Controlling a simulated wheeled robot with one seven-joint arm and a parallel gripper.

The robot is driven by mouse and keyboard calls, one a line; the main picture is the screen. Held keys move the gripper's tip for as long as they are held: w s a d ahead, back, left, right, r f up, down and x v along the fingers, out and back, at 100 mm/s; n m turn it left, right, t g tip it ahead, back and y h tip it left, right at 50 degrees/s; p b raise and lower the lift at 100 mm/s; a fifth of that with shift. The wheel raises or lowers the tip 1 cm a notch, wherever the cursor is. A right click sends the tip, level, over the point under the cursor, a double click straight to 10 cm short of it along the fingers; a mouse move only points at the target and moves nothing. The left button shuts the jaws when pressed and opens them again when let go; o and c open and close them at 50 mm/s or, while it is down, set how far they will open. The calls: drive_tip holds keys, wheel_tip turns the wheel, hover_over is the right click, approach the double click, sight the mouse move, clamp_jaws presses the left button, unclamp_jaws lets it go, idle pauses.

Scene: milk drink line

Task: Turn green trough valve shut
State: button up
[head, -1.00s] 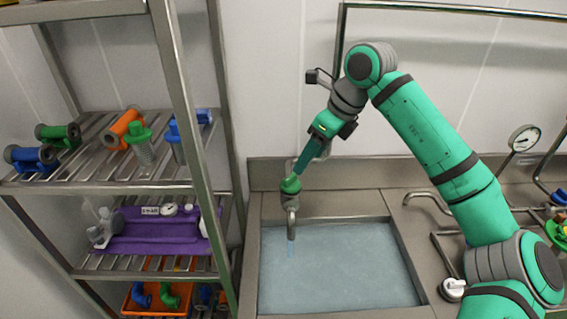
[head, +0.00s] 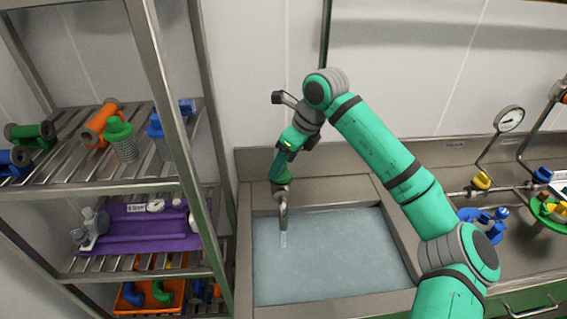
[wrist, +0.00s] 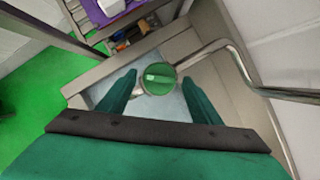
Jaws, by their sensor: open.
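The green trough valve (wrist: 159,78) is a round green knob with a pale mark on top, seen in the wrist view. It sits on a metal tap (head: 283,205) at the back left of a water-filled trough (head: 335,250). A thin stream of water falls from the spout. My gripper (wrist: 159,92) is open, with one dark green finger on each side of the knob. I cannot tell whether either finger touches it. In the head view my gripper (head: 281,170) is over the tap and mostly hides the knob.
A metal shelf rack (head: 70,172) stands close on the left, holding coloured fittings and a purple tray (head: 150,240). The wall is just behind the tap. A second basin area with a pressure gauge (head: 509,119), pipes and blue fittings (head: 483,222) is to the right.

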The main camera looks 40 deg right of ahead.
drive_tip(key=shift+w+f, duration=0.15)
drive_tip(key=shift+f, duration=0.1)
drive_tip(key=c, duration=1.1)
drive_tip(key=shift+m, duration=0.3)
drive_tip(key=m+h, duration=0.2)
drive_tip(key=m, duration=0.2)
drive_tip(key=shift+a+r, duration=0.1)
drive_tip(key=m+h, duration=0.1)
drive_tip(key=m, duration=0.2)
drive_tip(key=m+h, duration=0.1)
drive_tip(key=m, duration=0.1)
drive_tip(key=shift+a+m, duration=0.2)
drive_tip(key=shift+m, duration=0.2)
drive_tip(key=shift+o, duration=0.2)
